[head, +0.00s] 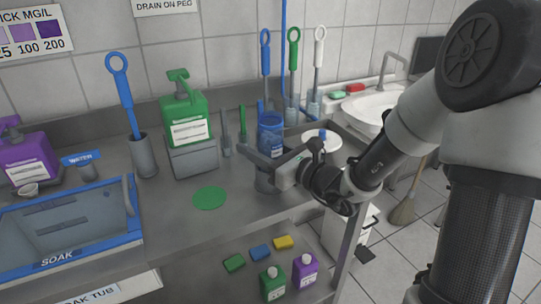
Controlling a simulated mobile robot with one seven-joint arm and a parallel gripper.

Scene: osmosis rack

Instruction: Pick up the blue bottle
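The blue bottle (270,128) stands upright toward the back right of the metal counter, a translucent blue container with a pale label. My gripper (266,154) is at its lower part, reaching in from the right. Its two fingers lie apart, one along the near left side of the bottle and one toward its right side. I cannot tell whether they touch or press on it. The fingers hide the lower part of the bottle. A grey cylindrical shape (265,182) shows below the gripper.
A green jug (184,115) in a grey holder and a blue-handled brush (125,95) stand left. More brushes (293,62) stand behind the bottle. A white round container (321,142) is right. A green disc (209,197) and blue-rimmed soak tub (70,262) lie in front.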

